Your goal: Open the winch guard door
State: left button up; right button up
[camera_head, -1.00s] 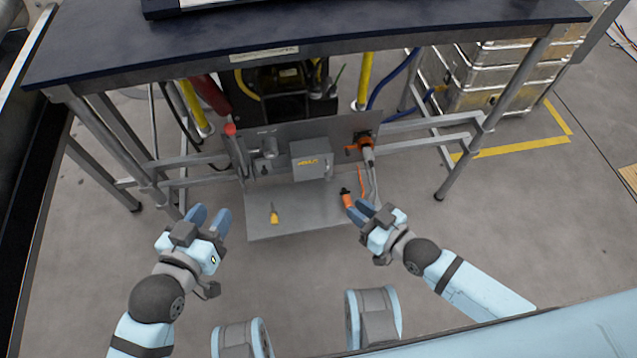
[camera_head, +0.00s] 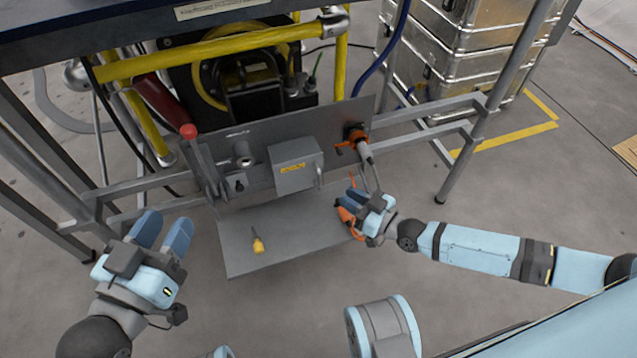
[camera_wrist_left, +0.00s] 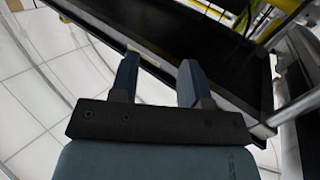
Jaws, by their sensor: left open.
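A grey box (camera_head: 295,163) with a yellow label and a small handle (camera_head: 318,174) on its right side is mounted on the upright grey panel under the table. It looks closed; I cannot tell for sure that it is the winch guard. My left gripper (camera_head: 163,232) is open and empty, well to the left of the panel and apart from it. The left wrist view shows its two fingers (camera_wrist_left: 158,80) apart with nothing between them. My right gripper (camera_head: 358,200) is at an orange-ended plug (camera_head: 347,214), below and right of the box; its grip is unclear.
A yellow-handled tool (camera_head: 257,244) lies on the grey shelf (camera_head: 290,232). Table legs and rails flank the panel. Metal cases (camera_head: 465,60) stand behind right.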

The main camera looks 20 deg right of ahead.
aim_at(319, 187)
jog(key=b+x, duration=0.2)
jog(key=x, duration=0.7)
jog(key=shift+w+a+b, duration=0.1)
jog(key=shift+b, duration=0.3)
pick_arm(q)
jog(key=shift+w+a+r+m+t, duration=0.1)
jog(key=shift+w+a+m+t, duration=0.25)
jog(key=shift+m, duration=0.2)
jog(key=shift+w+a+m+t, duration=0.15)
jog(key=shift+w+m+t, duration=0.1)
jog(key=shift+w+m, duration=0.25)
jog(key=shift+s+r, duration=0.1)
jog(key=shift+r+h, duration=0.1)
jog(key=shift+h, duration=0.2)
pick_arm(e)
grip_shut()
